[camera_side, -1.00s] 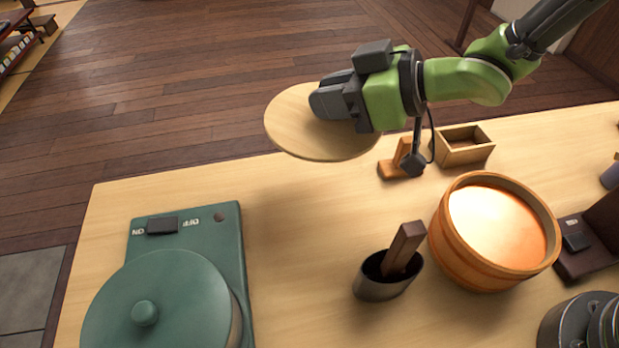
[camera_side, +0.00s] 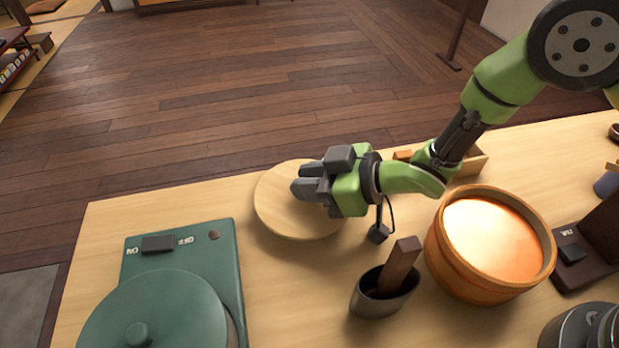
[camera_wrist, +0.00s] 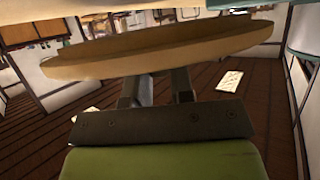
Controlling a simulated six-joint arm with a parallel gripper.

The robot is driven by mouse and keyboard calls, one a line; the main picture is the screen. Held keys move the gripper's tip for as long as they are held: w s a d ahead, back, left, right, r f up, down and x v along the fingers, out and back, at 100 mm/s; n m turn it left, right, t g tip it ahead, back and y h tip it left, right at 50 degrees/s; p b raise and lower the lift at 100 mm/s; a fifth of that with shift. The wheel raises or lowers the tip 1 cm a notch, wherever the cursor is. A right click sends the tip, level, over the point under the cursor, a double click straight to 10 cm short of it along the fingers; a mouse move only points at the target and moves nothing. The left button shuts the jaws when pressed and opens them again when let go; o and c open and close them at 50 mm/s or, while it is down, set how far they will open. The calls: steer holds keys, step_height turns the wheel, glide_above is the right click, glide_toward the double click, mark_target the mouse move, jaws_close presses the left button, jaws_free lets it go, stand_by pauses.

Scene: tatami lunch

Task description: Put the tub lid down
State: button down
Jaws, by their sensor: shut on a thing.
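The tub lid (camera_side: 283,216) is a round, pale wooden disc in the side view. It lies flat, at or just above the table's back edge, left of the wooden tub (camera_side: 450,253); I cannot tell whether it touches the table. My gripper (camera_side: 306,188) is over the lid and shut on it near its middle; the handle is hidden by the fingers. In the wrist view the lid (camera_wrist: 160,55) spans the top of the picture, beyond the fingers (camera_wrist: 155,88). The tub is open and shows a pale orange inside.
A green stove (camera_side: 222,262) with a lidded green pot (camera_side: 165,310) stands at the left. A dark cup (camera_side: 368,303) with a wooden-handled tool (camera_side: 400,262) stands in front of the lid. A small wooden box (camera_side: 474,163) is partly behind my arm. Bare table lies between stove and cup.

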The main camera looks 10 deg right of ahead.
steer(key=shift+f, duration=0.55)
steer(key=c, duration=1)
jaws_free()
steer(key=shift+a, duration=0.1)
steer(key=shift+r, duration=0.5)
steer(key=v, duration=0.5)
steer(key=shift+r, duration=3.55)
